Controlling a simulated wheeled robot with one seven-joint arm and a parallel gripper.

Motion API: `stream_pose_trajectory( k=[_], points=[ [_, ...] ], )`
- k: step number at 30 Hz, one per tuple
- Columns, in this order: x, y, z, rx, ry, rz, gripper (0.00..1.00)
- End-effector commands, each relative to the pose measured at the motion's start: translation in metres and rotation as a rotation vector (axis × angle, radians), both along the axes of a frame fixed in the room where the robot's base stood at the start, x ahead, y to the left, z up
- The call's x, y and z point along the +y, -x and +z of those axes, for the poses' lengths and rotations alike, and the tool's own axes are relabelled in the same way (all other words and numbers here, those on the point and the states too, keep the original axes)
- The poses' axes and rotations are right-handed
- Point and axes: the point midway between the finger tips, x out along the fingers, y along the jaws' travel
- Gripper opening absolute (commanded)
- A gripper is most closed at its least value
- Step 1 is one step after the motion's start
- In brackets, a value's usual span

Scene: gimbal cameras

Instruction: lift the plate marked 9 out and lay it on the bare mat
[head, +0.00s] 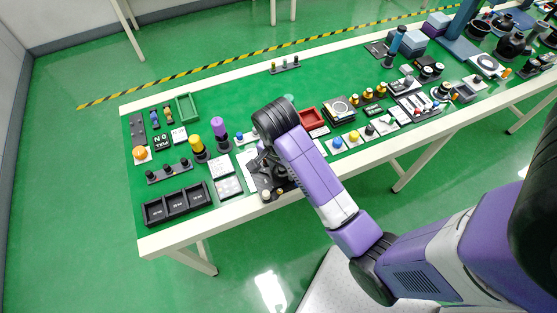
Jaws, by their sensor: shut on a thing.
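My gripper (258,164) is at the near edge of the green-topped table, low over a dark panel (265,186) with small round parts. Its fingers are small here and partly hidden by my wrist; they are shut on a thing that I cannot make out. No plate with a readable 9 shows. Two pale square cards, one (220,167) behind the other (229,187), lie just left of my gripper; their marks are too small to read. I cannot tell which surface is the bare mat.
A black three-part tray (176,204) stands at the near left corner. Yellow (197,145) and purple (219,128) topped posts stand left of my gripper. A red tray (311,118) and button boxes lie to the right. Bare green tabletop (330,80) is free farther back.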

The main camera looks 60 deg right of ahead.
Motion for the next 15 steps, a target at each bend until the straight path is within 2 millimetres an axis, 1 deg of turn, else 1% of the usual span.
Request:
stream_pose_trajectory(
  k=[15],
  points=[
    [0.027,0.04,0.0,0.001,0.0,0.001,0.0]
  ],
)
